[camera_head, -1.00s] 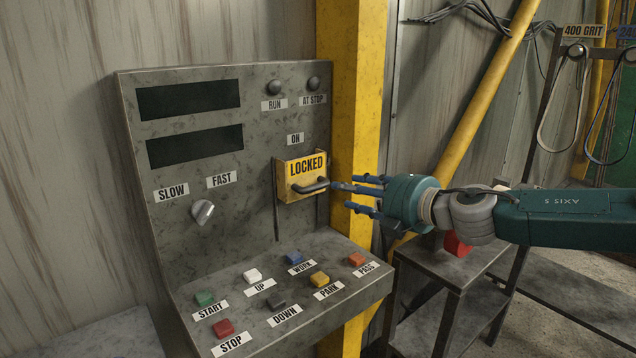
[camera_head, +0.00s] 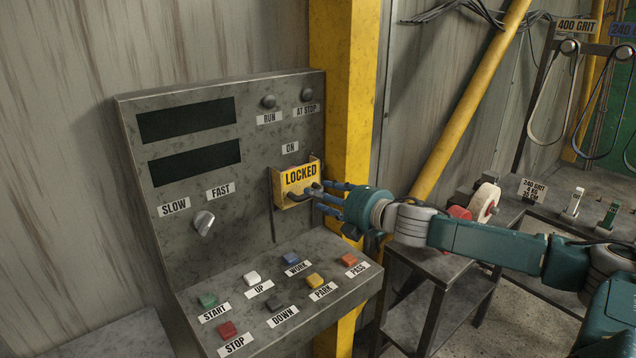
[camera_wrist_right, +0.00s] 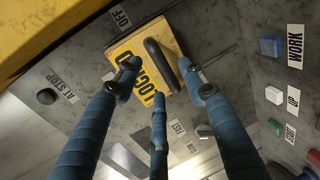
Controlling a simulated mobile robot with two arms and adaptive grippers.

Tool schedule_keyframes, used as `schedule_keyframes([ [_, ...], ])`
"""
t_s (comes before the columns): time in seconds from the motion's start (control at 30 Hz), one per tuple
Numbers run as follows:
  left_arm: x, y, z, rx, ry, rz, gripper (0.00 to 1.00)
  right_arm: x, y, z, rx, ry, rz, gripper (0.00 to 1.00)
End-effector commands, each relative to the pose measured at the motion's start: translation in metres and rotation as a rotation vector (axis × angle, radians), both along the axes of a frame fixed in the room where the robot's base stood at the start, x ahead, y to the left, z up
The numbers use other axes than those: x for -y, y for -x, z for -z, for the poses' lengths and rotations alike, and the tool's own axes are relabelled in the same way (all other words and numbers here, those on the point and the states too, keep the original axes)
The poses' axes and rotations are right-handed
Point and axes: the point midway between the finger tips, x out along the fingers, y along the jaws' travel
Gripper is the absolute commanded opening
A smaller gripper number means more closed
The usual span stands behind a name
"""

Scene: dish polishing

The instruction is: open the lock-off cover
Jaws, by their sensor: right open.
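The lock-off cover (camera_head: 288,180) is a yellow box lettered LOCKED on the upright face of the grey control panel, below the ON label. It looks closed. A dark bar handle (camera_head: 298,194) stands out from its lower front. My right gripper (camera_head: 322,197) comes in from the right, its blue fingers open at the handle. In the right wrist view the open fingers (camera_wrist_right: 158,75) spread around the handle (camera_wrist_right: 161,66), in front of the cover (camera_wrist_right: 123,50). I cannot tell whether any finger touches it. My left gripper is not in view.
Several coloured buttons sit on the panel's sloping shelf (camera_head: 240,300) below the cover. A speed knob (camera_head: 204,223) is at left. A yellow post (camera_head: 345,100) stands right behind the panel. A metal stand (camera_head: 440,265) and a wheel (camera_head: 484,203) are at right.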

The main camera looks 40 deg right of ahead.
Motion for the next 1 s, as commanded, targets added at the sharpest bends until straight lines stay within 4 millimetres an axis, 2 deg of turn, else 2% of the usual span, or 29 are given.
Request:
schedule_keyframes([
  [0.03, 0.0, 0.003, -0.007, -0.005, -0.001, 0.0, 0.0, 0.003, -0.006, -0.004, 0.004, -0.005, 0.006, 0.41],
  [0.23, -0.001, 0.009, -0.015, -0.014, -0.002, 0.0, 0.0, 0.0, -0.02, 0.003, 0.001, 0.0, 0.003, 0.41],
  [0.6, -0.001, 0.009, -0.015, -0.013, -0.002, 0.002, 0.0, -0.001, -0.024, 0.006, 0.0, 0.001, 0.002, 0.41],
  [0.67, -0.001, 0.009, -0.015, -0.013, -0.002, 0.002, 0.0, 0.0, -0.023, 0.006, 0.0, 0.001, 0.002, 0.31],
  [0.8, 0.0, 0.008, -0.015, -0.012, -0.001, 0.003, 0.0, 0.0, -0.023, 0.006, 0.0, 0.001, 0.002, 0.04],
  [0.83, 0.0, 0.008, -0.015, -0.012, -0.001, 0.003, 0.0, 0.0, -0.023, 0.006, 0.0, 0.001, 0.002, 0.0],
  [1.0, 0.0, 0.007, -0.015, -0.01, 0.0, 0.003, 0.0, 0.0, -0.023, 0.006, 0.0, 0.002, 0.003, 0.0],
])
